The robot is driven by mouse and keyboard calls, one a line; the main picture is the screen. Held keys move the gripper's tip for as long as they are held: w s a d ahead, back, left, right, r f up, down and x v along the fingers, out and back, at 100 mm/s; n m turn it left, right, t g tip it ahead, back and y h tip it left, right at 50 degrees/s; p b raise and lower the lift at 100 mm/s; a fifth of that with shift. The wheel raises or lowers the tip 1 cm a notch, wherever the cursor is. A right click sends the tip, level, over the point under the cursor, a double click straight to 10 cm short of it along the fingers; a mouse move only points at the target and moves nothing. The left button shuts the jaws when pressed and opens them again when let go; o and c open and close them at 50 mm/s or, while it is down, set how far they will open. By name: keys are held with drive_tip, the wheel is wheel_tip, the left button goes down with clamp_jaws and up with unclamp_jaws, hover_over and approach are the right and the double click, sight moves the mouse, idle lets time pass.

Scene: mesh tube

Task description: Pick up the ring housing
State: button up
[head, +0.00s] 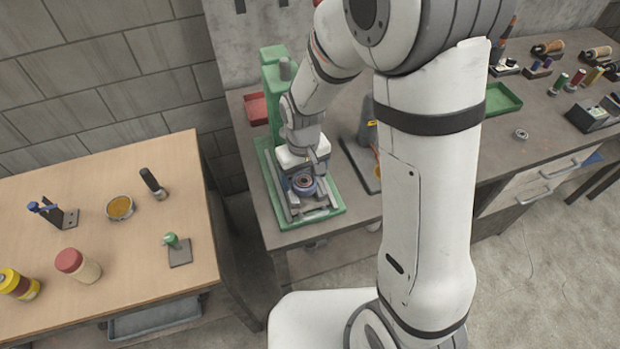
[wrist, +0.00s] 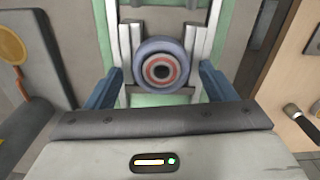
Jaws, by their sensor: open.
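The ring housing (wrist: 159,67) is a round blue-grey ring with a red inner ring and a dark centre hole. It sits on a green fixture with pale metal rails, in the middle of the wrist view. In the head view the ring housing (head: 304,184) shows on the green press base (head: 331,214), just below my wrist. My gripper (wrist: 160,82) is open, with one blue finger on each side of the ring housing and gaps showing between. I cannot tell how far the fingertips are above the fixture. Nothing is held.
The green press column (head: 272,90) stands behind my gripper. A red bin (head: 256,108) is to its left, and a dark stand (head: 362,150) is to the right. A wooden table (head: 120,240) with jars and tools stands at the left. My arm hides part of the bench.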

drive_tip(key=shift+f, duration=0.1)
drive_tip(key=c, duration=1.3)
drive_tip(key=shift+o, duration=0.2)
